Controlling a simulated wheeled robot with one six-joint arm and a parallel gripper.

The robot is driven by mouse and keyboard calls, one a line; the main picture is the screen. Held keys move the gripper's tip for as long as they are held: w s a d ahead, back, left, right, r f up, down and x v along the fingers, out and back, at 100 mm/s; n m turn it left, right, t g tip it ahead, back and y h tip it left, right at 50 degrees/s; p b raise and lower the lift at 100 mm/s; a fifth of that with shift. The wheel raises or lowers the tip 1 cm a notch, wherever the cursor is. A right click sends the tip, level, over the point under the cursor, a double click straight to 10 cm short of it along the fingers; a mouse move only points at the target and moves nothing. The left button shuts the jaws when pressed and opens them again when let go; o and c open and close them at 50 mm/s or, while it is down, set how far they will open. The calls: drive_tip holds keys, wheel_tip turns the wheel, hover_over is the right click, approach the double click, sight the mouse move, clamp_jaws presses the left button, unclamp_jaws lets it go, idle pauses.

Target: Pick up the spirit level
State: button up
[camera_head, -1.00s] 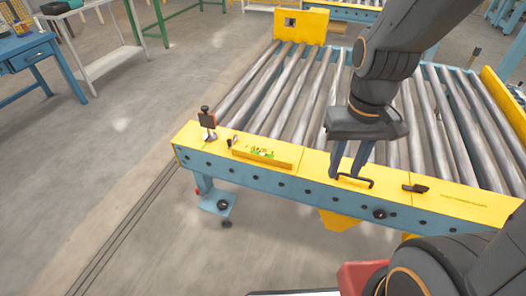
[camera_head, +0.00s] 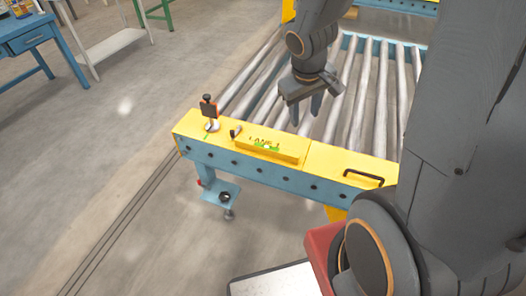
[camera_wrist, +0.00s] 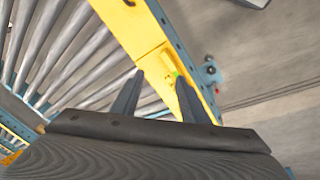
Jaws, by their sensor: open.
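The spirit level (camera_head: 270,149) is a yellow bar with green vials. It lies along the yellow front rail of the roller conveyor, left of the black handle. My gripper (camera_head: 305,113) is open and empty, fingers pointing down, above the rollers behind and right of the level. In the wrist view the spirit level (camera_wrist: 168,62) shows beyond the open fingertips (camera_wrist: 159,78), a little to the right, partly hidden by the right finger. No contact with it is visible.
An orange-and-black device on a round base (camera_head: 210,112) and a small dark lever (camera_head: 235,132) stand just left of the level. A black handle (camera_head: 364,176) is on the rail to the right. Rollers (camera_head: 352,110) lie behind; a blue bench (camera_head: 35,42) stands far left.

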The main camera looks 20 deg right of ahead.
drive_tip(key=w+f+n+t+y+b, duration=0.15)
drive_tip(key=w+f+n, duration=0.25)
drive_tip(key=w+f, duration=0.55)
drive_tip(key=n+g+y+b, duration=0.1)
drive_tip(key=n+y+b, duration=0.1)
drive_tip(key=n+y, duration=0.2)
hover_over(267, 147)
drive_tip(key=s+d, duration=0.2)
wheel_tip(267, 147, down, 9)
drive_tip(key=shift+f, duration=0.2)
drive_tip(key=b+x, duration=0.1)
drive_tip(key=x, duration=0.1)
drive_tip(key=shift+a+f, duration=0.15)
drive_tip(key=shift+f, duration=0.15)
drive_tip(key=shift+g, duration=0.25)
drive_tip(key=b+x, duration=0.1)
drive_tip(key=x, duration=0.3)
drive_tip(key=shift+w, duration=0.2)
drive_tip(key=shift+w+f+b, duration=0.15)
drive_tip(key=shift+f+b, duration=0.2)
drive_tip(key=shift+f, duration=0.3)
drive_tip(key=shift+c, duration=0.5)
clamp_jaws()
